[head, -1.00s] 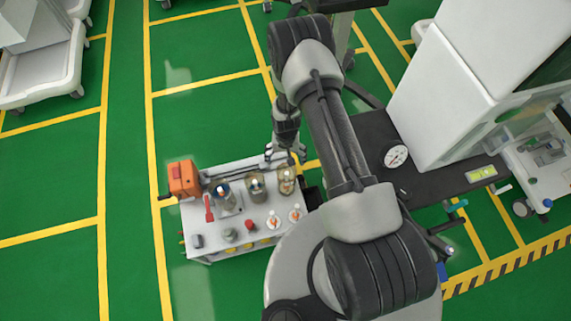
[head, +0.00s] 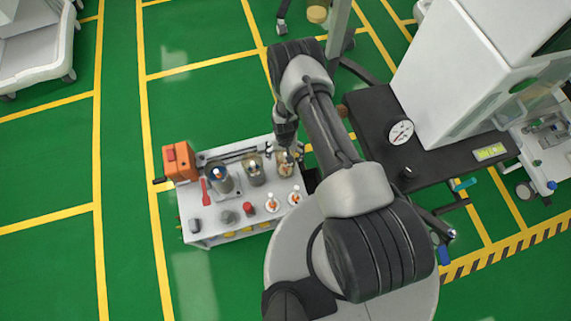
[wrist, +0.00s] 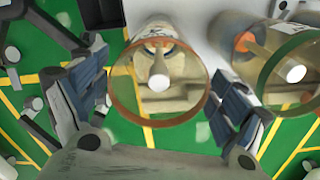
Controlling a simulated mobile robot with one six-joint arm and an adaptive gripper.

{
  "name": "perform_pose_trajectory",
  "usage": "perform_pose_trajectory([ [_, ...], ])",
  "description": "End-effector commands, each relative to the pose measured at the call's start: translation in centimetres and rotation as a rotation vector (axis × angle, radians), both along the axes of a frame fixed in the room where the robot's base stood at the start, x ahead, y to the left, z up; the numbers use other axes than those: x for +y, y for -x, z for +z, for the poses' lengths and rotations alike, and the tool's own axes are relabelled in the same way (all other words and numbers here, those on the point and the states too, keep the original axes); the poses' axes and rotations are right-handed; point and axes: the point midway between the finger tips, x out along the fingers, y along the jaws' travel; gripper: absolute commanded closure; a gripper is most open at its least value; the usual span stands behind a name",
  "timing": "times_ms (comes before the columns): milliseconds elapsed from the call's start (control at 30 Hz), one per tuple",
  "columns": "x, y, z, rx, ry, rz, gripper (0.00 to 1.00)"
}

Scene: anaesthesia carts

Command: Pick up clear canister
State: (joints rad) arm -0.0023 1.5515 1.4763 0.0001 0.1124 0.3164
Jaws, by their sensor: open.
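Clear canisters stand in a row on the white cart top (head: 230,208). The right-hand clear canister (head: 286,167) is at my gripper (head: 287,150). In the wrist view, a clear canister (wrist: 160,103) with a brownish-orange rim and a pale central knob lies between the spread fingers of my gripper (wrist: 163,95). The fingers are open, one on each side of it; contact cannot be made out. A second clear canister (wrist: 290,65) with a green rim sits close to the right finger. My arm covers part of the scene in the head view.
An orange box (head: 180,162) stands at the cart's left end, with a dark-bodied canister (head: 221,179) beside it. A black table (head: 375,125) with a gauge (head: 400,133) is on the right.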

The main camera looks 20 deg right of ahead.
Motion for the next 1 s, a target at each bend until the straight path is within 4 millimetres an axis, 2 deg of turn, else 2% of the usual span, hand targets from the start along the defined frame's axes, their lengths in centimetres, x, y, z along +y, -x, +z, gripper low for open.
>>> perform_pose_trajectory([
  [100, -0.1, 0.3, -2.2, 0.003, 0.0, 0.0, 0.1],
  [233, -0.1, 0.3, -4.1, 0.002, 0.0, 0.0, 0.1],
  [500, -0.1, 0.2, -4.4, 0.001, 0.0, 0.0, 0.1],
  [1000, -0.1, 0.3, -4.4, 0.002, -0.001, 0.0, 0.44],
])
